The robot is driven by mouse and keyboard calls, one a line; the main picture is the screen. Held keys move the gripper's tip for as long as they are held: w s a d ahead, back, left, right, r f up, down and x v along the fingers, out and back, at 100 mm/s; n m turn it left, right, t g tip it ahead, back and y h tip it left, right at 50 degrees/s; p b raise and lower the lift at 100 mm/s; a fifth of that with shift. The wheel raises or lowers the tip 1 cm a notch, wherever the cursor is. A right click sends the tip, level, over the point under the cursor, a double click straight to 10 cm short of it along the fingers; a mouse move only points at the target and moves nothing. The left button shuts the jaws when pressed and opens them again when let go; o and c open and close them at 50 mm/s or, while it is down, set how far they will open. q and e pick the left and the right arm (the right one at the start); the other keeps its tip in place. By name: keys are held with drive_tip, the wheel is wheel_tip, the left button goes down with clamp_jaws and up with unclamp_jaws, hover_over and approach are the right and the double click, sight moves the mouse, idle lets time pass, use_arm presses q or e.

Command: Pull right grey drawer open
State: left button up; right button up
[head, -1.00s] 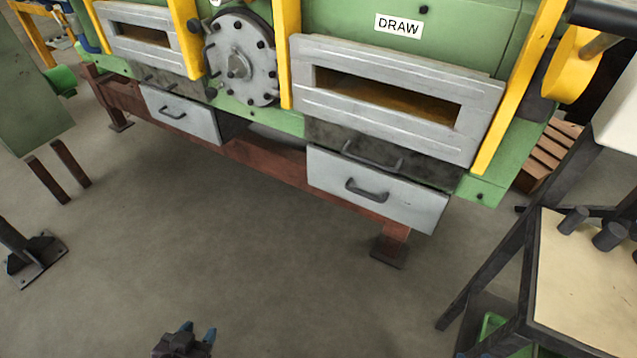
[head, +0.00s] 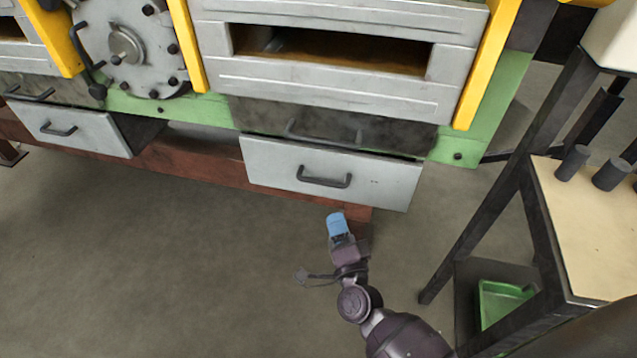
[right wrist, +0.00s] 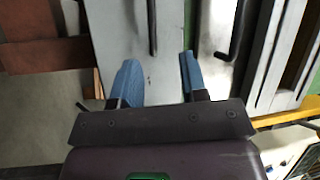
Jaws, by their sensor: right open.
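The right grey drawer (head: 265,165) is a light grey front under the right furnace opening. Its dark bar handle (head: 323,181) is at its middle and also shows in the right wrist view (right wrist: 152,28). My right gripper (head: 336,218) has blue fingertips and is just below and in front of the drawer. In the right wrist view the two fingers (right wrist: 158,78) are apart and empty. The handle lies ahead, in line with the gap between them, and is not gripped. My left gripper is out of view.
A second dark handle (head: 322,133) sits on the dark strip above the drawer. Another grey drawer (head: 80,128) is at the left. A bench (head: 590,225) with dark cylinders stands at the right, a green bin (head: 500,300) below it. The floor in front is clear.

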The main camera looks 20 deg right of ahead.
sight(325, 183)
drive_tip(key=w+m, duration=0.1)
drive_tip(key=w, duration=0.3)
drive_tip(key=w+d+m+h+b, duration=0.1)
drive_tip(key=w, duration=0.3)
drive_tip(key=w+d, duration=0.1)
drive_tip(key=w, duration=0.3)
drive_tip(key=shift+w+r+m+h, duration=0.2)
drive_tip(key=shift+r+m+h, duration=0.15)
drive_tip(key=shift+m+h, duration=0.05)
clamp_jaws()
